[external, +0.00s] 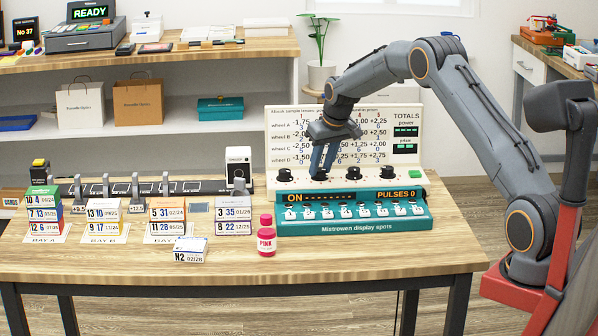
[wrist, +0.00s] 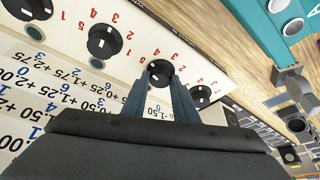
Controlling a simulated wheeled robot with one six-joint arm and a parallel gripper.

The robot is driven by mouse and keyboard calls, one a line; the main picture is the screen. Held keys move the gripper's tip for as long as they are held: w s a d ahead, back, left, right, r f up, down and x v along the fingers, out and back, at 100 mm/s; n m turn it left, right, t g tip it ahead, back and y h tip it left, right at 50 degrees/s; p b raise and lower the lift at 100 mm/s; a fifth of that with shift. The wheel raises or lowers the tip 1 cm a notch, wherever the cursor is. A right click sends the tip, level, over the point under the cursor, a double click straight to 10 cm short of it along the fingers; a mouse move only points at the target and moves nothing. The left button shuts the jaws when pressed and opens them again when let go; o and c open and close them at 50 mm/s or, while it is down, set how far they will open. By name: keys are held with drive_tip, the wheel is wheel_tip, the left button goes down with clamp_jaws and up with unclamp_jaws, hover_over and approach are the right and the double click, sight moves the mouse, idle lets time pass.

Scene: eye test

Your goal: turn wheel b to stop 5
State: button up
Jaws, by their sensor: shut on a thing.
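The tester panel (external: 272,150) stands upright on the table with a row of black wheels below its printed chart. My gripper (external: 319,174) points down at the second wheel from the left, taken as wheel b. In the wrist view my gripper (wrist: 160,86) has its two blue fingers closed about that black wheel (wrist: 159,68), which shows a pale mark and is partly hidden. Red stop numbers ring the wheels; which stop wheel b points to I cannot tell. Other wheels are the leftmost (external: 285,175), the third (external: 354,173) and the rightmost (external: 386,172).
A teal console (external: 350,225) with several white switches and a display reading "ON" and "PULSES 0" sits in front of the panel. A pink bottle (external: 266,241) and stacked boxes (external: 168,215) stand to the left. The table front right (external: 440,255) is clear.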

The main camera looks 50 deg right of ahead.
drive_tip(key=shift+d+n+y+b, duration=0.1)
drive_tip(key=shift+n+y+b, duration=0.45)
drive_tip(key=shift+n, duration=1.05)
drive_tip(key=o, duration=1.1)
drive_tip(key=shift+c, duration=0.2)
drive_tip(key=v, duration=0.7)
drive_tip(key=shift+s+r, duration=0.25)
drive_tip(key=shift+r, duration=0.1)
drive_tip(key=shift+d, duration=0.15)
